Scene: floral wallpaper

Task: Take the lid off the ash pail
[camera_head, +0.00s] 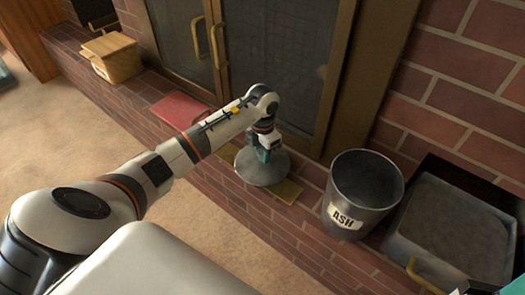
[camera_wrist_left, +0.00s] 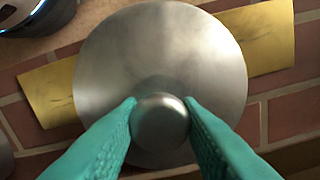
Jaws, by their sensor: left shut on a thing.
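The ash pail (camera_head: 362,192) is a grey metal bucket with a white ASH label, standing upright and uncovered on the brick hearth. The round grey metal lid (camera_head: 262,168) is left of the pail, apart from it, over a flat yellow piece. My left gripper (camera_head: 266,150) is shut on the lid's knob; in the left wrist view the green fingers grip the round knob (camera_wrist_left: 160,122) from both sides. I cannot tell whether the lid touches the yellow piece. A small green part of my right gripper (camera_head: 508,287) shows at the bottom right corner; its jaws are out of sight.
The yellow piece (camera_wrist_left: 265,40) sticks out on both sides of the lid. A grey tray (camera_head: 450,230) with a brass handle stands right of the pail. A red book-like thing (camera_head: 180,109) and a wooden box (camera_head: 112,58) lie further left. Glass doors stand behind.

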